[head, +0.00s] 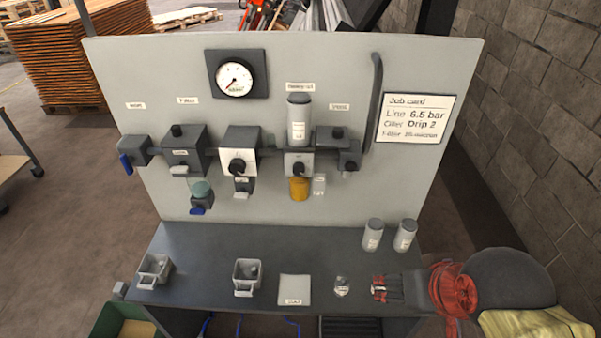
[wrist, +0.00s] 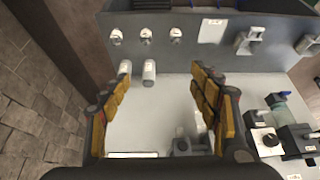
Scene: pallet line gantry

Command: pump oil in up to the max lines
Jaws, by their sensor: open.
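The air unit is mounted across the upright panel (head: 410,185) in the head view. An amber bowl (head: 299,188) hangs under its right block, beside a small label. A tall clear cylinder with a white label (head: 299,122) stands above that block. A blue-green bowl (head: 201,188) hangs under the left block and also shows in the wrist view (wrist: 279,109). No max lines can be read. Two grey capped canisters with white labels (head: 372,236) (head: 405,236) stand at the bench's right. My gripper (wrist: 165,70) is open and empty in the wrist view, with yellow pads.
A gauge (head: 236,78) and job card (head: 415,117) are on the panel. The bench (head: 210,245) carries two small trays (head: 154,271) (head: 247,277), a white card (head: 294,288) and a small clear cup (head: 342,287). The bench's back middle is clear.

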